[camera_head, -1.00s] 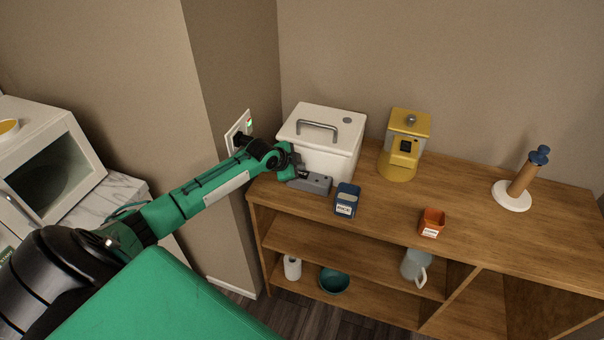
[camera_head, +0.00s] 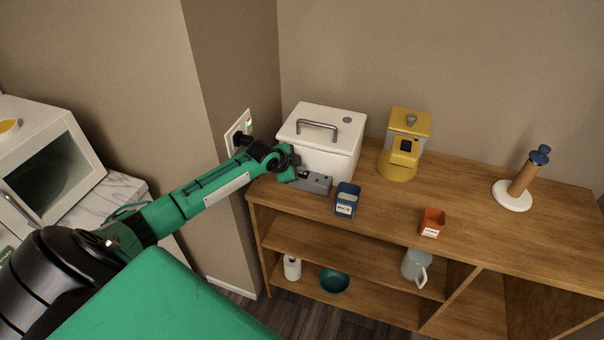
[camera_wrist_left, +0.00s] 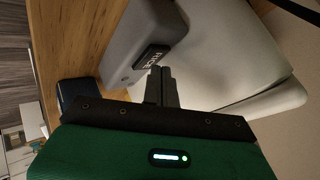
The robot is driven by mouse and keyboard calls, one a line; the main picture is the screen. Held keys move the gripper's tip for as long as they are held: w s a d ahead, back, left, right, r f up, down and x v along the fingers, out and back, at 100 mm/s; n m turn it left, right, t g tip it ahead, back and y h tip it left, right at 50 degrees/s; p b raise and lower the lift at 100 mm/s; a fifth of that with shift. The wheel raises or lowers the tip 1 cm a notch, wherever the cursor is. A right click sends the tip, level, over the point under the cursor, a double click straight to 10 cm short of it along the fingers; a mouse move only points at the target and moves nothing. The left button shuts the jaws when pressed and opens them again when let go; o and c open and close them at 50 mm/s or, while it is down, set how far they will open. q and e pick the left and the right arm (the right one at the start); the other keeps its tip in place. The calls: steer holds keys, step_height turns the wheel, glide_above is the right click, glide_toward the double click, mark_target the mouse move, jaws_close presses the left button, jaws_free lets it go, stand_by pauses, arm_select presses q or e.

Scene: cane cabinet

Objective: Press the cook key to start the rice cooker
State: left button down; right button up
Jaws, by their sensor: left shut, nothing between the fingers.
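The white rice cooker (camera_head: 340,152) with a metal handle stands on the left end of the wooden cabinet top. Its grey control block (camera_head: 315,183) juts out at the front; in the left wrist view the grey block (camera_wrist_left: 145,30) carries a black label (camera_wrist_left: 151,57). A small round spot (camera_wrist_left: 125,78) shows near the label, too small to identify for sure. My left gripper (camera_head: 300,174) is shut and empty at the block's left end. In the left wrist view its fingertips (camera_wrist_left: 160,70) are close to the label; I cannot tell whether they touch. My right gripper is not in view.
A blue container (camera_head: 347,200) stands just right of the grey block. The wall with an outlet (camera_head: 238,130) is close on the left.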

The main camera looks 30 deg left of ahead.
arm_select(q)
steer(key=shift+f, duration=0.4)
stand_by(0.7)
steer(key=shift+r+p, duration=0.5)
steer(key=shift+r, duration=0.3)
steer(key=shift+r, duration=0.15)
step_height(320, 180, up, 5)
steer(key=p, duration=0.4)
stand_by(0.5)
